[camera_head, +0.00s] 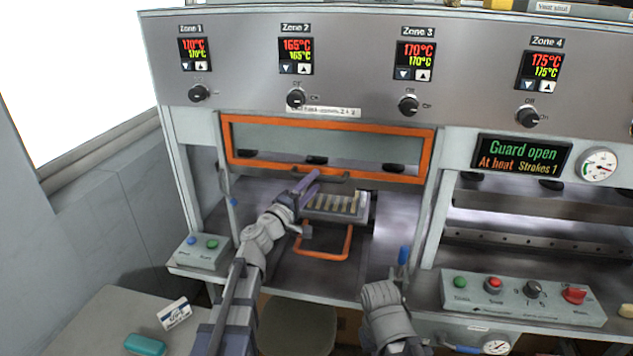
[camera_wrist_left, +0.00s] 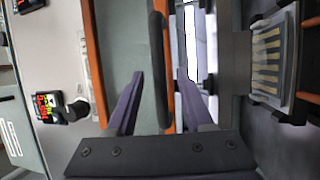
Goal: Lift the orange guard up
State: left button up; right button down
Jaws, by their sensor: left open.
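The orange guard (camera_head: 328,122) is an orange frame with a clear pane at the front of the left press bay, below the zone panel. A dark bar handle (camera_head: 330,178) runs along its lower edge. My left gripper (camera_head: 311,183) is open at this handle. In the left wrist view its two purple-grey fingers (camera_wrist_left: 160,74) lie on either side of the dark handle (camera_wrist_left: 157,60) and the orange lower rail (camera_wrist_left: 168,50). Contact cannot be told. My right wrist shows at the lower middle; its fingers are not clear. The display (camera_head: 522,153) reads "Guard open".
A plate with several wooden pieces (camera_head: 338,206) sits below the guard, with an orange loop handle (camera_head: 329,252) in front. Button boxes stand at left (camera_head: 202,250) and right (camera_head: 520,298). A side table (camera_head: 100,315) holds a card and a teal item.

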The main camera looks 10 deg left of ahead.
pick_arm(q)
jog(key=v, duration=0.5)
jog(key=shift+b, duration=0.3)
jog(key=s+d+f+m+g, duration=0.5)
jog(key=f, duration=0.3)
jog(key=s+d+f+m+g, duration=0.4)
jog(key=d+f+m+g, duration=0.1)
jog(key=f+g, duration=0.15)
jog(key=s+a+f+m+g+y, duration=0.2)
jog(key=s+a+f+g+y, duration=0.4)
jog(key=s+a+f+y, duration=0.4)
jog(key=s+d+f+m, duration=0.1)
jog(key=s+d+m, duration=0.3)
jog(key=s+d, duration=0.4)
jog(key=d+g, duration=0.1)
jog(key=d, duration=0.2)
jog(key=shift+d+f, duration=0.1)
jog(key=shift+d, duration=0.05)
